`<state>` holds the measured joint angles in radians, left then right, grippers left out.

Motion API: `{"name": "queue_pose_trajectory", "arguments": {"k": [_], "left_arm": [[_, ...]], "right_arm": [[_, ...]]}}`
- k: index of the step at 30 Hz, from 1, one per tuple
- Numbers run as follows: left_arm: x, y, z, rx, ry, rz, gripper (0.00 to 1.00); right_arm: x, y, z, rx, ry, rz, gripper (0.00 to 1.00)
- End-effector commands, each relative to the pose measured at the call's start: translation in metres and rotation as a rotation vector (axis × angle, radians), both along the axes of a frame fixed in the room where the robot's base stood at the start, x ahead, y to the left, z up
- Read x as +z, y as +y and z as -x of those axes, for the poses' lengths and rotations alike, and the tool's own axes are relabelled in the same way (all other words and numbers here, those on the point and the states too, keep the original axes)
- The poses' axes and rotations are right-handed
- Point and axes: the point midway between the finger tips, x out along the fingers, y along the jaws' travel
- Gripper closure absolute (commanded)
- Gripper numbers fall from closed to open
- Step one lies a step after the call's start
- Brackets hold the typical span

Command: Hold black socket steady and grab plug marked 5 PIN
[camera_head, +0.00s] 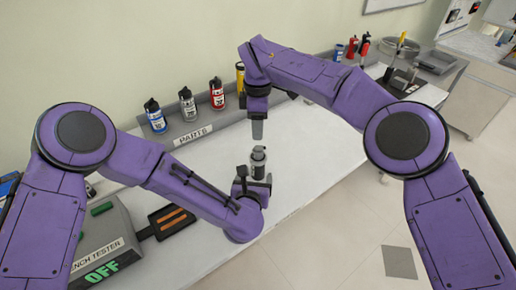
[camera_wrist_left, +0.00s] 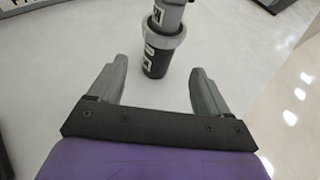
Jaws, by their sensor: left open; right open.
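A black socket (camera_wrist_left: 155,64) with a grey ring stands upright on the white bench in the left wrist view. A grey plug (camera_wrist_left: 172,14) sits above it, in line with it; its marking is too small to read. In the head view the plug (camera_head: 258,154) shows above my left gripper (camera_head: 254,174), which hides the socket's lower part. My left gripper is open, its two fingers (camera_wrist_left: 161,70) pointing at the socket, which is just ahead of the fingertips and not gripped. My right gripper (camera_head: 257,131) points down above the plug, open and empty, its fingers seen edge-on.
Several paint cans (camera_head: 217,93) stand on a shelf labelled PAINTS (camera_head: 193,134) along the wall. A bench tester (camera_head: 104,246) reading OFF and a black tray (camera_head: 172,219) with orange bars are at lower left. The white bench (camera_head: 310,150) is clear to the right of the plug.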

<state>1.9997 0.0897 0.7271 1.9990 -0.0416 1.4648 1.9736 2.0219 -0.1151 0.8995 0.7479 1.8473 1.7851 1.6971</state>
Motion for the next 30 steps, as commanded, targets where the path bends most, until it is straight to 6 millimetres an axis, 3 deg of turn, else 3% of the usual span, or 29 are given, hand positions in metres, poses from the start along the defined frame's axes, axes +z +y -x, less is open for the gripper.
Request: {"name": "queue_pose_trajectory", "arguments": {"k": [10, 15, 22, 23, 28, 30], "left_arm": [[-0.027, -0.008, -0.064, 0.002, -0.002, 0.000, 0.22], [-0.032, -0.010, -0.075, 0.001, 0.000, 0.000, 0.22], [-0.032, -0.010, -0.076, 0.000, 0.000, 0.000, 0.22], [-0.032, -0.010, -0.076, 0.000, 0.000, 0.000, 0.29], [-0.032, -0.010, -0.076, 0.000, -0.001, 0.001, 0.84], [-0.032, -0.010, -0.076, 0.000, -0.001, 0.001, 0.88]], "right_arm": [[-0.001, -0.001, 0.000, 0.003, -0.001, 0.003, 0.57], [-0.001, -0.001, 0.000, 0.003, -0.002, 0.003, 0.57], [-0.001, -0.001, -0.001, 0.003, -0.002, 0.003, 0.57], [-0.001, -0.001, -0.001, 0.004, -0.002, 0.003, 0.57], [-0.001, -0.001, -0.001, 0.004, -0.002, 0.004, 0.57], [-0.001, -0.001, -0.001, 0.004, -0.002, 0.004, 0.57]]}}
